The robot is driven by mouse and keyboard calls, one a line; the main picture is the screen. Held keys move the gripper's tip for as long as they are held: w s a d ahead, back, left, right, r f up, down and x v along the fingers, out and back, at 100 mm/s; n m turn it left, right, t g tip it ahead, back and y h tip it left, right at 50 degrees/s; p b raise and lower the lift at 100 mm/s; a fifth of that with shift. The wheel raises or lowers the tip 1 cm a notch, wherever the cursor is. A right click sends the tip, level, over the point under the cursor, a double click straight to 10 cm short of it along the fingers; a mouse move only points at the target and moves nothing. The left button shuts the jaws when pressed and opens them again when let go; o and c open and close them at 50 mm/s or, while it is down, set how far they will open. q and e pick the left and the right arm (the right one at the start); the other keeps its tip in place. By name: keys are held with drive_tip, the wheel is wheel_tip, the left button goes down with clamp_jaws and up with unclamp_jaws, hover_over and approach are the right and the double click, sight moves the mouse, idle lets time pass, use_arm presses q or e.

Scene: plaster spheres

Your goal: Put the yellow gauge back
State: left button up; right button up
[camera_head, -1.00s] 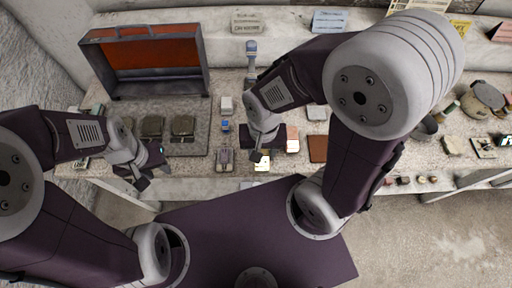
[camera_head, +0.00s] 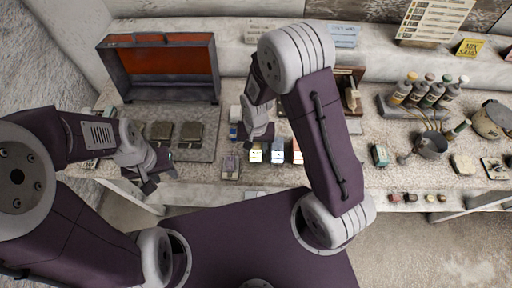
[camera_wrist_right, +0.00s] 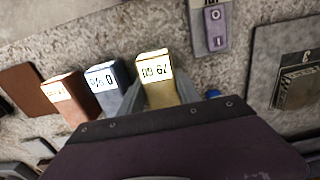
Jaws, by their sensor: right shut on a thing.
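The yellow gauge (camera_wrist_right: 158,85) is a block with a white numbered label, seen in the right wrist view. It also shows in the head view (camera_head: 255,153). My right gripper (camera_head: 257,138) is low over the bench and shut on the yellow gauge; its fingers are mostly hidden. A blue-grey gauge (camera_wrist_right: 106,85) and an orange-brown gauge (camera_wrist_right: 66,98) stand in a row beside it. They also show in the head view, blue-grey (camera_head: 278,152) and orange-brown (camera_head: 297,152). My left gripper (camera_head: 152,182) hangs at the bench's front edge, and its jaw opening is unclear.
A grey case with an orange lining (camera_head: 160,66) stands open at the back left. A switch box (camera_wrist_right: 212,25) and a grey tray (camera_wrist_right: 262,55) are near the yellow gauge. Bottles (camera_head: 432,92) and a pot (camera_head: 431,146) stand at the right.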

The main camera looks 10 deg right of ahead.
sight(256, 146)
drive_tip(key=shift+w+f, duration=0.15)
drive_tip(key=shift+f, duration=0.2)
drive_tip(key=shift+f, duration=0.15)
drive_tip(key=o, duration=1.2)
wheel_tip(256, 146, up, 12)
drive_tip(key=r, duration=0.1)
drive_tip(key=s+d+n+t, duration=0.1)
drive_tip(key=s+d+n, duration=0.2)
drive_tip(key=s+d, duration=0.4)
drive_tip(key=shift+s+f, duration=0.3)
drive_tip(key=shift+s, duration=0.25)
